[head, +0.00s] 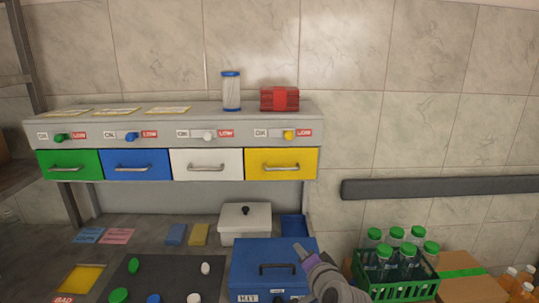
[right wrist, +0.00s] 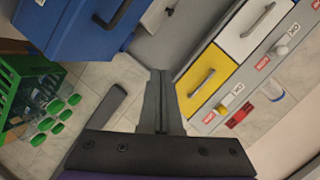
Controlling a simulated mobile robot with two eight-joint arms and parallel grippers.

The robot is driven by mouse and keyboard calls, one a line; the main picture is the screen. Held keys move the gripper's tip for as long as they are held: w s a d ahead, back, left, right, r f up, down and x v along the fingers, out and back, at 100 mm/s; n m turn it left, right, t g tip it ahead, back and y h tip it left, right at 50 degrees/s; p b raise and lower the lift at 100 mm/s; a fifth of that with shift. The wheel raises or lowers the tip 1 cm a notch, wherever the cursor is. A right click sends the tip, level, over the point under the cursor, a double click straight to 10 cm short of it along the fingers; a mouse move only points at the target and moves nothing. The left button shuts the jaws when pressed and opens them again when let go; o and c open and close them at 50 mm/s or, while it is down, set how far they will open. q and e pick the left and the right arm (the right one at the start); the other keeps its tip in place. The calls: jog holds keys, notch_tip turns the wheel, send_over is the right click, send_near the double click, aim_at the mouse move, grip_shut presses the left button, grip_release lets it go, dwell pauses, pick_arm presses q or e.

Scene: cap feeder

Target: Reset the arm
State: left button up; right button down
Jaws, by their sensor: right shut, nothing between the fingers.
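My right gripper (head: 299,249) is in front of the blue kit box (head: 241,267), near its dark handle, in the head view. In the right wrist view my right gripper (right wrist: 159,75) is shut with nothing between the fingers. The blue box (right wrist: 88,30) is left of the fingers there, and the yellow drawer (right wrist: 196,80) is right of them. I cannot tell whether the gripper touches the box. My left gripper is not in view.
Green, blue, white and yellow drawers (head: 282,162) hang under a shelf. A white lidded box (head: 245,237) stands behind the kit box. A green crate (head: 400,290) of green-capped bottles stands right of my right arm. A dark mat (head: 180,272) holds loose caps.

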jog(key=s+d+f+n+g+h, duration=0.1)
jog(key=s+d+f+n+g, duration=0.2)
jog(key=s+f, duration=0.3)
jog(key=s+d+f+n+g+h, duration=0.1)
jog(key=s+f, duration=0.5)
jog(key=s, duration=0.7)
jog(key=s+d+f+n+g+h, duration=0.1)
jog(key=s+d+f+n+g, duration=0.3)
jog(key=s+f, duration=0.3)
jog(key=s+n, duration=0.1)
jog(key=s, duration=0.2)
jog(key=shift+s+d+g, duration=0.3)
jog(key=shift+d, duration=0.05)
